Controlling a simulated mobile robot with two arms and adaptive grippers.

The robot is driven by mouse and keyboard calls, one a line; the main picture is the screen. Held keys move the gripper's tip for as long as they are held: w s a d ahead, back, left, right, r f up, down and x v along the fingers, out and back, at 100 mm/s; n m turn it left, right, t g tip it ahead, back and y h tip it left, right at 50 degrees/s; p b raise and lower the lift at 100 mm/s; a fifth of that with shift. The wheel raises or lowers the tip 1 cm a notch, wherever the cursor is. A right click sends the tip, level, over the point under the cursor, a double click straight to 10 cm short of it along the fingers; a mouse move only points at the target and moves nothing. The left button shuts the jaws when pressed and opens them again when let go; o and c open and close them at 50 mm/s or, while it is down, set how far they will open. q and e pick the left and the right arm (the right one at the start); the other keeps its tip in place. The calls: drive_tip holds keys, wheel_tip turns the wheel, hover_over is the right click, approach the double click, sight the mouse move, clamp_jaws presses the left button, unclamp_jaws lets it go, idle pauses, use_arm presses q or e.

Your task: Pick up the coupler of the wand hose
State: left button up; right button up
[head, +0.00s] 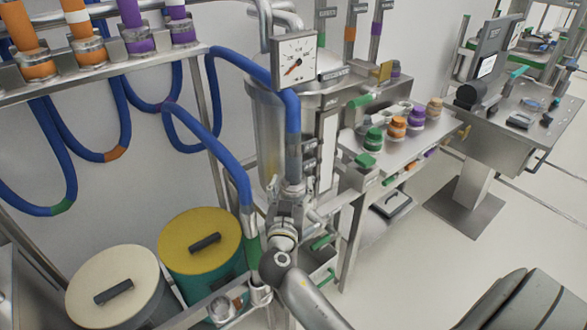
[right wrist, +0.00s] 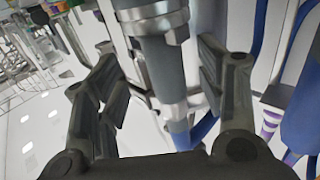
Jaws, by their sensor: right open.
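A blue hose (head: 293,120) hangs in front of the steel vessel and ends in a grey sleeve and a metal coupler (head: 294,187). My right gripper (head: 287,212) is at the lower end of this coupler, partly hidden by my own wrist. In the right wrist view my right gripper (right wrist: 165,85) is open, with one finger on each side of a grey cylindrical part (right wrist: 160,62) with a metal collar. Gaps show beside it, but contact is hard to judge. A second blue hose (head: 236,172) with a green end stands just left. My left gripper is not in view.
A yellow-lidded bin (head: 185,235) and a cream-lidded bin (head: 95,275) stand at lower left. A gauge (head: 296,60) hangs above. A steel shelf (head: 440,125) with several coloured caps is to the right.

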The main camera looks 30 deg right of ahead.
sight(292, 178)
drive_tip(key=shift+w+d, duration=0.4)
drive_tip(key=shift+w, duration=0.1)
drive_tip(key=shift+w+d+r+p, duration=0.1)
drive_tip(key=shift+w+d+p, duration=0.05)
drive_tip(key=shift+p, duration=0.2)
drive_tip(key=shift+w+d+r+p, duration=0.15)
drive_tip(key=shift+w+d+p, duration=0.05)
drive_tip(key=shift+w+p, duration=0.15)
drive_tip(key=p+x, duration=0.1)
drive_tip(key=x, duration=0.2)
drive_tip(key=shift+p, duration=0.3)
drive_tip(key=shift+w+d+f, duration=0.25)
drive_tip(key=shift+w+d, duration=0.05)
drive_tip(key=shift+w, duration=0.05)
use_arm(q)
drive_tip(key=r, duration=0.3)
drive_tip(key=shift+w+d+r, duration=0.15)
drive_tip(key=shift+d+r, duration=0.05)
use_arm(e)
drive_tip(key=shift+c, duration=0.4)
drive_tip(key=c, duration=1.2)
drive_tip(key=shift+c, duration=0.2)
